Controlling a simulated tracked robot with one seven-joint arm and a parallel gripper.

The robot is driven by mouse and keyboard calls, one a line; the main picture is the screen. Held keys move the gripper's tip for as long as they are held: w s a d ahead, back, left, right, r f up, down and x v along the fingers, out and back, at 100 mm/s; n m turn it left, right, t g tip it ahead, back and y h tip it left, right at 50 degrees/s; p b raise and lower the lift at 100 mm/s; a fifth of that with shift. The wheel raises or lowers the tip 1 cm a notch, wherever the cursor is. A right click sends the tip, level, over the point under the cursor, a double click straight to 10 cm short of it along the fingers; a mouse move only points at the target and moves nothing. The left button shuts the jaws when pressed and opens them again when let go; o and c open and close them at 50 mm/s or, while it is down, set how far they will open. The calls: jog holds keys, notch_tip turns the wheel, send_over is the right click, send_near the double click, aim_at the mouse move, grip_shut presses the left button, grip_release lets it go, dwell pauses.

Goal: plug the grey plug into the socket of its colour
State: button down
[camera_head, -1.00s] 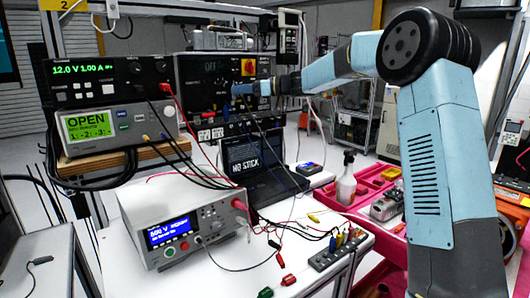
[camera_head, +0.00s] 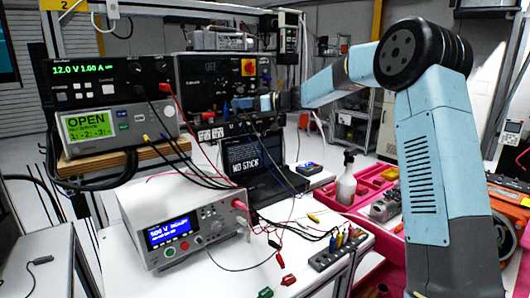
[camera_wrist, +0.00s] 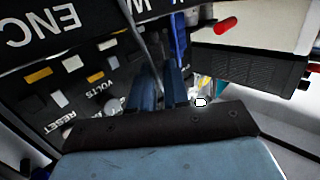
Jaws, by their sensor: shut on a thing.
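My gripper (camera_head: 247,104) is at the lower front of the black drive unit (camera_head: 208,82), just above its bottom edge. In the wrist view its two dark blue fingers (camera_wrist: 160,82) are close together, shut on the grey plug, which they mostly hide. A grey lead (camera_wrist: 135,28) runs from between the fingers toward the top of the picture. The unit's panel (camera_wrist: 60,90) shows upside down, with ENC lettering and small yellow and white marks. I cannot make out the grey socket or tell whether the plug touches the panel.
A blue lead or plug (camera_wrist: 180,35) is close beside the fingers, and a red plug (camera_wrist: 226,24) lies further right. Below stand the laptop (camera_head: 262,165) and the white meter (camera_head: 185,222). Several leads hang in front of the units. A pink tray (camera_head: 365,190) is at the right.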

jog(key=shift+f, duration=0.25)
dwell(0.3)
jog(key=shift+f, duration=0.65)
jog(key=shift+f, duration=0.15)
dwell(1.5)
jog(key=c, duration=1)
grip_release()
jog(key=shift+c, duration=0.2)
notch_tip(320, 180, up, 7)
dwell(0.3)
